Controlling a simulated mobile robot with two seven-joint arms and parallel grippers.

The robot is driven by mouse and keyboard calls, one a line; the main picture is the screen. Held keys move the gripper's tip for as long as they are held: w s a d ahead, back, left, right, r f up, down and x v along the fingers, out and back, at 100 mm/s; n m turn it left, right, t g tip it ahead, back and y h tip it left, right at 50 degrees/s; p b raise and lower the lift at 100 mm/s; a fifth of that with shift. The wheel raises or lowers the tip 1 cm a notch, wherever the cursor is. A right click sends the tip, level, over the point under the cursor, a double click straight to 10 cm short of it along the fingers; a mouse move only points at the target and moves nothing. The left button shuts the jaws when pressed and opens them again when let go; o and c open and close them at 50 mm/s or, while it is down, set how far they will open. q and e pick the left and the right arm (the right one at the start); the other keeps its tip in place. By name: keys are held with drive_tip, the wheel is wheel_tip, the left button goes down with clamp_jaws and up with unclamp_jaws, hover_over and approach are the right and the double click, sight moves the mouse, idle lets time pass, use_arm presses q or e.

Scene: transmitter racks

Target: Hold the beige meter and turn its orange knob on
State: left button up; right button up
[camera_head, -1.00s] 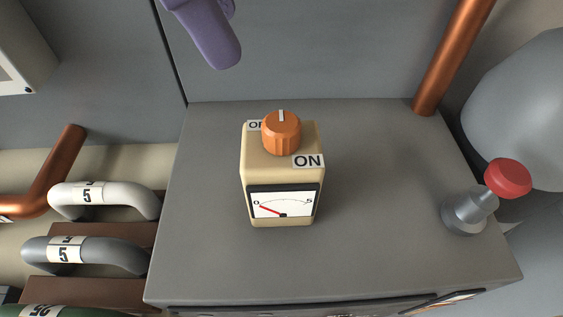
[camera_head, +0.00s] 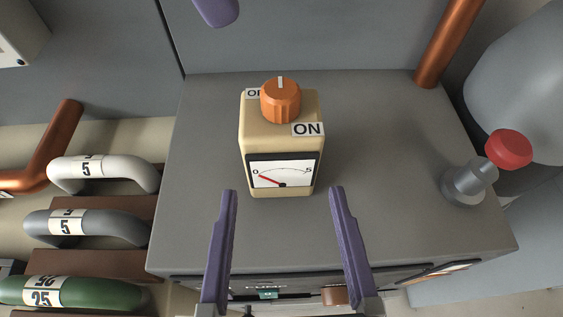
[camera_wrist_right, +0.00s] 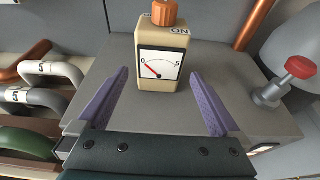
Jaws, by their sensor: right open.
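The beige meter (camera_head: 281,132) stands upright on top of a grey cabinet (camera_head: 400,180). Its orange knob (camera_head: 280,100) is on top, with a white mark near the OFF label, which the knob partly hides; the ON label (camera_head: 308,129) is at its right. The dial's red needle is near 0. My right gripper (camera_head: 283,190) is open, with its purple fingers apart in front of the meter, not touching it. The right wrist view shows the meter (camera_wrist_right: 160,70) beyond and between the open fingers (camera_wrist_right: 160,80). A purple tip (camera_head: 216,10) at the top edge appears to be my left gripper; its jaw state is unclear.
A red-capped metal knob (camera_head: 508,149) stands at the cabinet's right. A copper pipe (camera_head: 452,42) rises at the back right. Handles in white (camera_head: 100,171), grey (camera_head: 88,227) and green (camera_head: 70,293) are at the left. The cabinet top around the meter is clear.

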sight(281, 149)
drive_tip(key=x, duration=0.8)
drive_tip(key=shift+w, duration=0.4)
drive_tip(key=shift+c, duration=0.4)
drive_tip(key=c, duration=1.4)
drive_tip(key=shift+c, duration=0.2)
